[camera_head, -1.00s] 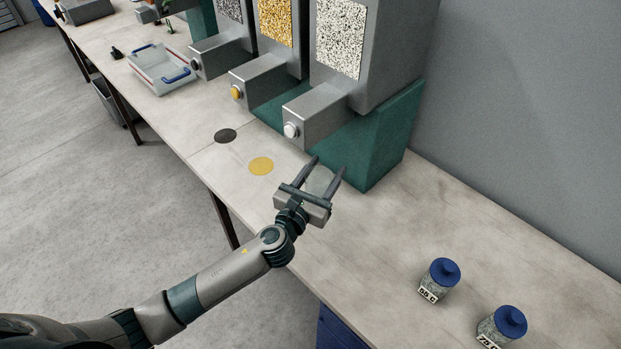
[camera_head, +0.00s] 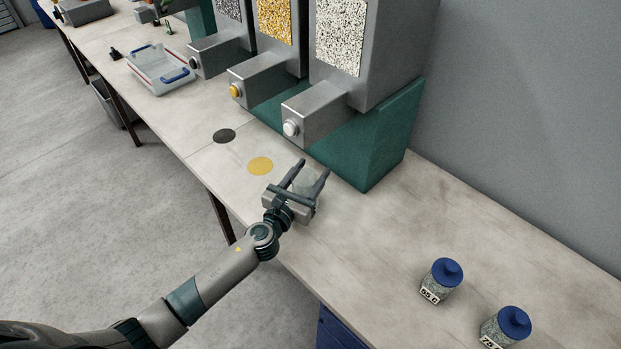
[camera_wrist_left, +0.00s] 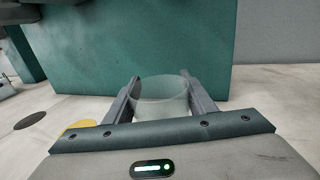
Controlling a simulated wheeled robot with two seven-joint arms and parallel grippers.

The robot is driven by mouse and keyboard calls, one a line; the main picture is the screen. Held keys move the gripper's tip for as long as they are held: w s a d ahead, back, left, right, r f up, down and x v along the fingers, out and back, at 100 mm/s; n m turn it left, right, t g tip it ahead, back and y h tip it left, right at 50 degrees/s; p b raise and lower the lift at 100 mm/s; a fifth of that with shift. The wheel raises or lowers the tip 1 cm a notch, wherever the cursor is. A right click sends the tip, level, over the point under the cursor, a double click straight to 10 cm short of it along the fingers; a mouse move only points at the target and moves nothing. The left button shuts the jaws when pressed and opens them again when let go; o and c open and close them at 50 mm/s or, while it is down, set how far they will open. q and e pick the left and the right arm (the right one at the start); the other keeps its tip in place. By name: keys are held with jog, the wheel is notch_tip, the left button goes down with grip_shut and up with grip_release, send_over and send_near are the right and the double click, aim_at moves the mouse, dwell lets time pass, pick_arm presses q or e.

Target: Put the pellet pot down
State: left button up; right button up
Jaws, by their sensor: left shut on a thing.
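The pellet pot (camera_wrist_left: 162,97) is a clear, see-through cup with its rim upward. It stands between the two fingers of my left gripper (camera_head: 313,168), which is shut on it. In the head view the pot (camera_head: 306,183) is a pale shape partly hidden by the fingers. It is over the bench just in front of the green stand under the white-pellet hopper. I cannot tell whether its base touches the bench. I see no pellets in it. My right gripper is not in view.
A yellow disc (camera_head: 260,166) and a black disc (camera_head: 224,136) lie on the bench (camera_head: 400,220) to the left. The white-button spout (camera_head: 318,112) juts out above. Two blue-lidded jars (camera_head: 442,281) (camera_head: 507,328) stand at the right front. A tray (camera_head: 160,70) lies far left.

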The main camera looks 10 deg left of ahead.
pick_arm(q)
jog(key=shift+f, duration=0.9)
jog(key=shift+f+b, duration=0.15)
jog(key=shift+b, duration=0.25)
jog(key=o, duration=1.4)
jog(key=shift+r+p, duration=0.25)
jog(key=shift+p, duration=0.05)
jog(key=b+v, duration=0.1)
jog(key=v, duration=1)
jog(key=shift+f+b, duration=0.1)
jog(key=shift+b, duration=0.25)
jog(key=shift+s+a, duration=0.1)
jog(key=shift+s, duration=0.4)
